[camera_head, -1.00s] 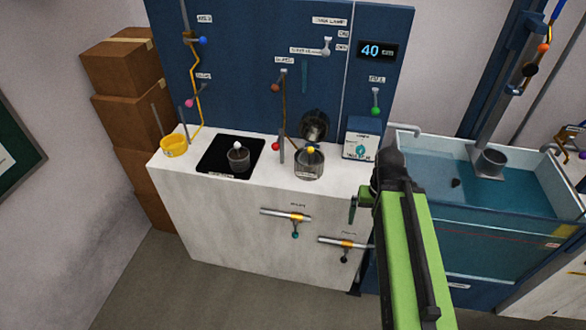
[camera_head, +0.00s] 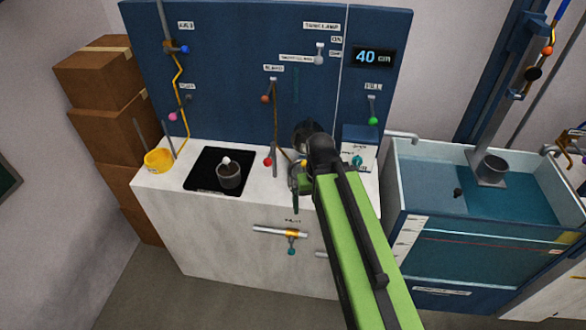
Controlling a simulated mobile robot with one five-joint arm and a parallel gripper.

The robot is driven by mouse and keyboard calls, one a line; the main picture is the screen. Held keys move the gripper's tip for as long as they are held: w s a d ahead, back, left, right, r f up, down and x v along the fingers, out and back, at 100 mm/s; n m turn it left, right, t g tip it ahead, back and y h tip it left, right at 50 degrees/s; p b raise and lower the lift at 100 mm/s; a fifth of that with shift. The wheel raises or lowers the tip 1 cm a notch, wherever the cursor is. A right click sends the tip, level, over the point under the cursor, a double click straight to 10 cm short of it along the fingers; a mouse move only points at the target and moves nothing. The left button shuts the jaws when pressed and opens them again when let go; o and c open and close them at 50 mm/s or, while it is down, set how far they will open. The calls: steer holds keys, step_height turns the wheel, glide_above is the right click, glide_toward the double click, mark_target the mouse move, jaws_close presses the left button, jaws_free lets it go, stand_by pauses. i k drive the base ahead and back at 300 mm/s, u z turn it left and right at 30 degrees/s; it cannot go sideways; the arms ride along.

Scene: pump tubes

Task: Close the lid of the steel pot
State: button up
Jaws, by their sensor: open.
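The steel pot stands on the white counter, right of the red-knobbed post, and is mostly hidden behind my arm. Its round lid (camera_head: 304,131) stands raised and open at the back of the pot, partly covered by the arm. A bit of yellow shows beside the arm at the pot. My gripper (camera_head: 302,186) is open at the front of the pot, below the raised lid. Its fingertips are small and partly hidden, so I cannot tell whether they touch the pot.
A small dark pot (camera_head: 229,178) stands on a black plate (camera_head: 203,185) to the left. A yellow cup (camera_head: 158,161) is at the counter's left end. A blue-and-white box (camera_head: 360,145) stands right of my arm. A water tank (camera_head: 480,190) is farther right.

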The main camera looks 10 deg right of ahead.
mark_target(309, 134)
steer(key=i, duration=0.55)
steer(key=k, duration=1.3)
steer(key=u, duration=0.6)
steer(key=i, duration=0.75)
steer(key=u, duration=0.5)
steer(key=i, duration=1.1)
steer(key=z, duration=0.35)
